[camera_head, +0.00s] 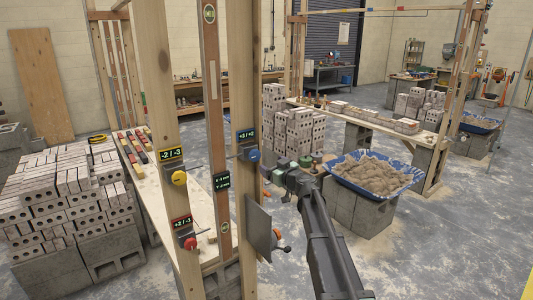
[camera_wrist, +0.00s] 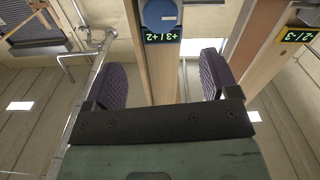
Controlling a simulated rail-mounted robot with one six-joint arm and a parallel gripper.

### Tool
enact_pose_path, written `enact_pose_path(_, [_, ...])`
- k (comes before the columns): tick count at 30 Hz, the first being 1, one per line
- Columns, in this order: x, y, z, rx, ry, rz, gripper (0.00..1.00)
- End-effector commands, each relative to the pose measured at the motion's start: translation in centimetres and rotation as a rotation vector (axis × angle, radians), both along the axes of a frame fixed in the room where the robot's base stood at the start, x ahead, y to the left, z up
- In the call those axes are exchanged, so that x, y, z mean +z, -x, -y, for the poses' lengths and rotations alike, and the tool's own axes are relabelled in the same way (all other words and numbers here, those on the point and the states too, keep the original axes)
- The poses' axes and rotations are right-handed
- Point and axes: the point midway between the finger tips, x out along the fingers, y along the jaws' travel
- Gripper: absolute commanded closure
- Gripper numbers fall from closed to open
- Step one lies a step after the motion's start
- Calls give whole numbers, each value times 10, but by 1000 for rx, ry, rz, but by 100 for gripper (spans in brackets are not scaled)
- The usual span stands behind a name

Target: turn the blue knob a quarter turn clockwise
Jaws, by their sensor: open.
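The blue knob (camera_head: 252,155) is mounted on a wooden post, beside a small dark label. In the wrist view the blue knob (camera_wrist: 160,15) shows as a round blue disc near the top edge, partly cut off, with its label upside down. My gripper (camera_wrist: 164,60) is open, with its two dark pads apart and nothing between them. The knob lies between the pads from side to side but farther up the picture, apparently clear of them. In the head view my gripper (camera_head: 268,174) is just right of the post, close to the knob; its fingers are hard to make out.
A yellow knob (camera_head: 179,177) and a red knob (camera_head: 190,243) sit on the post to the left. A grey plate (camera_head: 261,229) sticks out below the blue knob. A blue tub of mortar (camera_head: 375,177) stands on blocks to the right. Bricks (camera_head: 60,190) are stacked at the left.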

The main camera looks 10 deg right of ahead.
Motion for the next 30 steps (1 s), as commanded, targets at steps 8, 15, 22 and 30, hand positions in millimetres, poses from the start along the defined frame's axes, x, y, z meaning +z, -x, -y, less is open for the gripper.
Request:
enact_pose_path(8, [0,-13,-5,4,10,3,20])
enact_pose_path(15, [0,-62,-26,6,10,2,20])
enact_pose_path(22, [0,-97,-43,5,9,2,20])
enact_pose_path(30, [0,-98,-45,5,9,2,23])
